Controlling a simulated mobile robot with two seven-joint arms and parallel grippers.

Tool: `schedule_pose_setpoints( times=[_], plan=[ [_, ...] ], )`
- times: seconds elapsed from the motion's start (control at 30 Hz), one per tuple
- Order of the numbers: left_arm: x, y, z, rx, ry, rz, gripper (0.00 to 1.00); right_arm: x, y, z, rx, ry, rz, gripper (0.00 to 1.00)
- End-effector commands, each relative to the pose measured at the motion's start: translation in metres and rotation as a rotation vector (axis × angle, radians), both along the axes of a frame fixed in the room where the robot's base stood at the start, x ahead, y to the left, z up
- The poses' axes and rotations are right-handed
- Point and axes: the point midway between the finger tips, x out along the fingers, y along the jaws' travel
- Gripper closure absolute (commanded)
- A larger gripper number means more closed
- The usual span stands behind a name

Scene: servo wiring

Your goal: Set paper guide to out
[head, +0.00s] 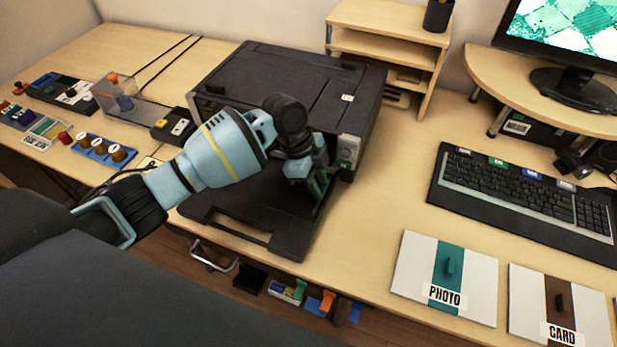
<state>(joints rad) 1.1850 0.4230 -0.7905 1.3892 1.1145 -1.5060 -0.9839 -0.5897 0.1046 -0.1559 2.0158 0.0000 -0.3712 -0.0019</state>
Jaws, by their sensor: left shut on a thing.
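A black printer (270,75) stands on the wooden desk, with its dark front tray (245,228) extended toward the desk's front edge. My left arm reaches in from the left over the tray. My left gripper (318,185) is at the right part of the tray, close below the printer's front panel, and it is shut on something. What it holds looks like the paper guide, but the fingers and the dark tray mostly hide it. My right gripper is not in view.
A grey panel with a round knob (347,150) is on the printer's front right. A keyboard (525,200), PHOTO card (445,278) and CARD card (558,305) lie to the right. A wooden shelf (385,45) stands behind. Small boxes and a clear bin (140,108) are at left.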

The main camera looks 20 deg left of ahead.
Motion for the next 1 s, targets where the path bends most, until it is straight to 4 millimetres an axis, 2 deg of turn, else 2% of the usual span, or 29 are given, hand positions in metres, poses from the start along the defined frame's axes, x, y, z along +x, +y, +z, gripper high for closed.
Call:
schedule_pose_setpoints(
  times=[0.27, 0.3, 0.43, 0.77, 1.0],
  plan=[
    [0.0, -0.003, 0.0, 0.0, 0.001, 0.0, 1.0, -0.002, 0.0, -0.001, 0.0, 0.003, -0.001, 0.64],
    [0.0, -0.003, 0.0, 0.0, 0.001, 0.0, 0.69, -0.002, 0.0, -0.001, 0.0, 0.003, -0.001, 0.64],
    [0.0, -0.003, 0.0, 0.0, 0.001, 0.0, 0.52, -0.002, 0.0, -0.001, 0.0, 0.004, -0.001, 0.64],
    [0.0, -0.002, 0.002, 0.0, 0.0, 0.0, 0.51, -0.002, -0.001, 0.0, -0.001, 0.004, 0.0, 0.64],
    [0.001, 0.01, 0.031, 0.001, -0.005, 0.002, 0.51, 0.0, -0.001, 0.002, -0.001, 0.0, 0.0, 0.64]
  ],
)
